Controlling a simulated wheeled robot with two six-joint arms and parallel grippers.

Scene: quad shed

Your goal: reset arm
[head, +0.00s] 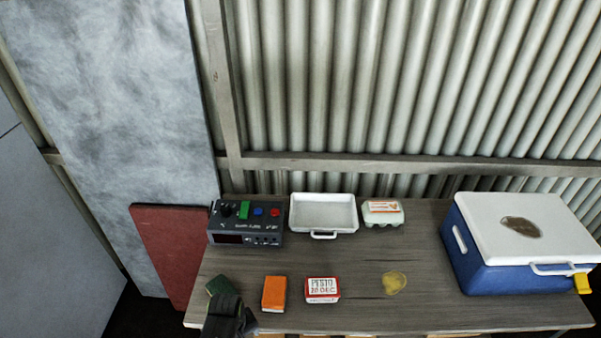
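My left gripper (230,318) is a dark shape at the front left edge of the table (440,315). It is seen from above and behind, and its fingertips are not clear. A dark green block (220,286) lies just beyond it and is partly covered by it; I cannot tell whether they touch. My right gripper is out of view.
An orange block (274,293), a pesto box (322,290) and a yellow patch (394,282) are along the front. A control box (245,224), white tray (323,235) and egg carton (383,213) stand behind. A blue cooler (500,278) fills the right.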

